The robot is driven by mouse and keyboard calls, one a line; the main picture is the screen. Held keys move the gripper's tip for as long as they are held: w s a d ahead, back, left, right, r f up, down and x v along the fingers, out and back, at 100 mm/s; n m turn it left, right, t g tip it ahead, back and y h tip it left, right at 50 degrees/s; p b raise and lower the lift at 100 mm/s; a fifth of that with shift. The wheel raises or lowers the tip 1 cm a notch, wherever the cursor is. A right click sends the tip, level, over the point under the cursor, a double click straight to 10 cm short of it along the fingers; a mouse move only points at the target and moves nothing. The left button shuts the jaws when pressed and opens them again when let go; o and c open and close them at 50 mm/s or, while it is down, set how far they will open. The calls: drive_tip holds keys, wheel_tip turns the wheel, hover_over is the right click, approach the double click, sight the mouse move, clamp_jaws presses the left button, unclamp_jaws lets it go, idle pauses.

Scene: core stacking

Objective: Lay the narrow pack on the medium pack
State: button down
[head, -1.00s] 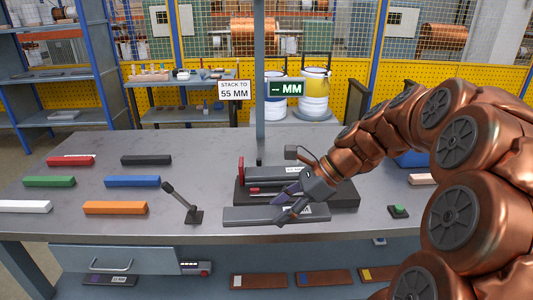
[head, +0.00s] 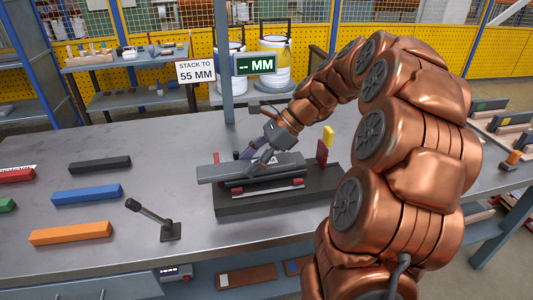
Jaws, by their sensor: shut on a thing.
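The narrow pack (head: 222,173), a long grey bar with a pale label, is held roughly level over the black stacking base (head: 235,208). My gripper (head: 254,159) is shut on it near its middle. The medium pack is largely hidden beneath the held bar, so I cannot tell whether the two touch. Red-ended parts and a pale strip show just below the held bar.
A black lever (head: 170,230) stands in front left. Orange (head: 71,233), blue (head: 87,194) and black (head: 99,165) bars lie left.

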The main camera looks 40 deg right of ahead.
drive_tip(key=w+d, duration=0.1)
drive_tip(key=d, duration=0.1)
drive_tip(key=w+d, duration=0.2)
drive_tip(key=d, duration=0.1)
drive_tip(key=w+d+f, duration=0.1)
drive_tip(key=d, duration=0.2)
drive_tip(key=shift+w+d, duration=0.25)
drive_tip(key=shift+w, duration=0.15)
drive_tip(key=shift+f+p, duration=0.3)
drive_tip(key=shift+f, duration=1.45)
drive_tip(key=shift+f, duration=0.1)
drive_tip(key=shift+c, duration=2.2)
unclamp_jaws()
drive_tip(key=shift+d, duration=0.1)
drive_tip(key=shift+d+r, duration=0.3)
drive_tip(key=shift+r, duration=0.1)
drive_tip(key=v, duration=1.1)
